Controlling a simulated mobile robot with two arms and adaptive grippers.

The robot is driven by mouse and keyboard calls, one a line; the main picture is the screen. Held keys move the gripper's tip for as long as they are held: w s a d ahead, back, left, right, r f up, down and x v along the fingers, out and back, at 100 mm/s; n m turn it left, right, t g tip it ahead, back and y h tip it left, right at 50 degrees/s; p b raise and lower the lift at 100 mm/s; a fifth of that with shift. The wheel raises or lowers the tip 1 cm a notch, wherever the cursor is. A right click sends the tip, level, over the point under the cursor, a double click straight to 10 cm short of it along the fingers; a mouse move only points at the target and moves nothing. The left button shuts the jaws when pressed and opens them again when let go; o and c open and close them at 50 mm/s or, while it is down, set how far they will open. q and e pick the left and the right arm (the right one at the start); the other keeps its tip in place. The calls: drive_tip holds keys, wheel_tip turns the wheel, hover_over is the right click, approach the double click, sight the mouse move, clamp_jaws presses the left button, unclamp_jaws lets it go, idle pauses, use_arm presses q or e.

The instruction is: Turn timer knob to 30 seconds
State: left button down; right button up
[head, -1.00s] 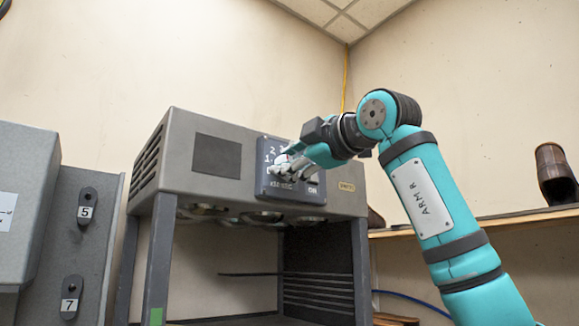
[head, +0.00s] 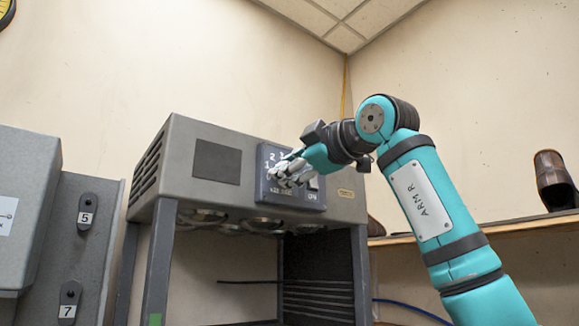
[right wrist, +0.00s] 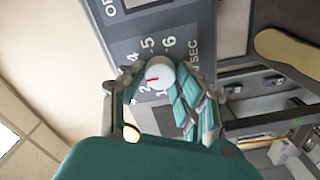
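The dark control panel (head: 300,203) is on the front of a grey machine (head: 175,165). In the right wrist view its white timer knob (right wrist: 160,73) has a red pointer line aimed left in the picture. The dial numbers 4, 5 and 6 and part of "SEC" show around it; the number at the pointer is partly hidden by a finger. My right gripper (head: 285,172) is at the panel and covers the knob in the head view. In the right wrist view its fingers (right wrist: 157,75) flank the knob closely; whether both press on it is unclear. My left gripper is not in view.
Grey cabinets with tags 5 (head: 86,218) and 7 (head: 68,311) stand at the left. A wooden shelf (head: 480,230) with a brown shoe (head: 553,180) is at the right. The space under the machine's head is open between its legs.

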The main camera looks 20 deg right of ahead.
drive_tip(key=o, duration=0.4)
drive_tip(key=shift+f, duration=0.1)
drive_tip(key=v, duration=1.2)
drive_tip(key=shift+w, duration=0.1)
